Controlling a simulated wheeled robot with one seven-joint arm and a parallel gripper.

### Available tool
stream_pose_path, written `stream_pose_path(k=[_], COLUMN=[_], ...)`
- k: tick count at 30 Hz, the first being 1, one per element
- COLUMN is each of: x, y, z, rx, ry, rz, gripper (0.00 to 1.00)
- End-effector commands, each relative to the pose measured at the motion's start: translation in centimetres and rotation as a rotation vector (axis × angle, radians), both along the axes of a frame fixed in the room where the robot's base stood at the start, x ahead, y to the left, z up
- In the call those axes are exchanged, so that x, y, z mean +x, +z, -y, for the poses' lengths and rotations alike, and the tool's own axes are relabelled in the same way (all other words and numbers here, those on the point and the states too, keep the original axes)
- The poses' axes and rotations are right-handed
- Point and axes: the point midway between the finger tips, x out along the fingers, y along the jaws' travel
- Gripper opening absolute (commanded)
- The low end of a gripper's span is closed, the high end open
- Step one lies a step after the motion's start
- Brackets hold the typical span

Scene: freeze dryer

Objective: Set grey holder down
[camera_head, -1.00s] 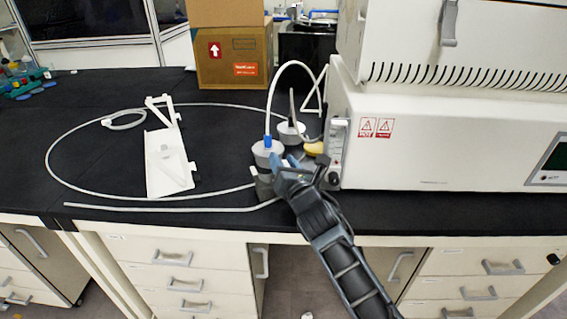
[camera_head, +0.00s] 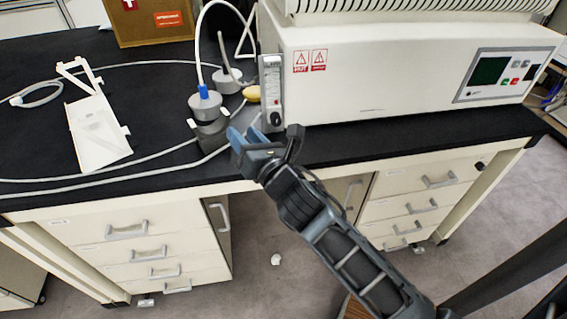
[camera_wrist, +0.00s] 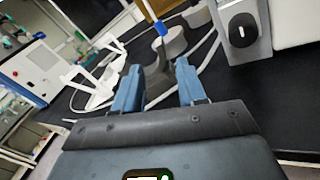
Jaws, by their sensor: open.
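The dark grey holder (camera_head: 210,133) stands on the black bench top near its front edge, left of the white machine. A light grey cylinder (camera_head: 203,106) with a blue fitting and a white tube stands upright at the holder. My gripper (camera_head: 246,137) is just right of the holder, with its blue fingers apart. In the wrist view, the open gripper (camera_wrist: 157,82) points toward the holder (camera_wrist: 156,76), which shows between the fingers; its lower part is hidden. I cannot tell whether a finger touches it.
The white freeze dryer (camera_head: 400,75) stands close right of my gripper. A second grey stopper (camera_head: 229,83) and a yellow piece (camera_head: 252,94) lie behind. A white bracket (camera_head: 97,130) and loose tubing occupy the left bench. A cardboard box (camera_head: 150,22) is at the back.

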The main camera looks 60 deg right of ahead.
Motion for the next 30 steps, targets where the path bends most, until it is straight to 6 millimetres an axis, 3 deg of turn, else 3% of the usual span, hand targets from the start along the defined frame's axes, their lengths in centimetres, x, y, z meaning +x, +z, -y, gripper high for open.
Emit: stream_pose_path(k=[6, 11, 16, 21, 30], x=[-0.5, -3.6, -9.8, -16.4, -26.4], y=[-0.4, -2.3, -4.0, -3.9, -0.8], z=[-0.6, -4.4, -10.1, -14.6, -18.6], rx=[0.035, 0.304, 0.823, 1.373, 2.257], ry=[0.012, 0.081, 0.156, 0.156, -0.048], rz=[0.011, 0.096, 0.232, 0.347, 0.516], gripper=[0.41, 0.41, 0.41, 0.41, 0.41])
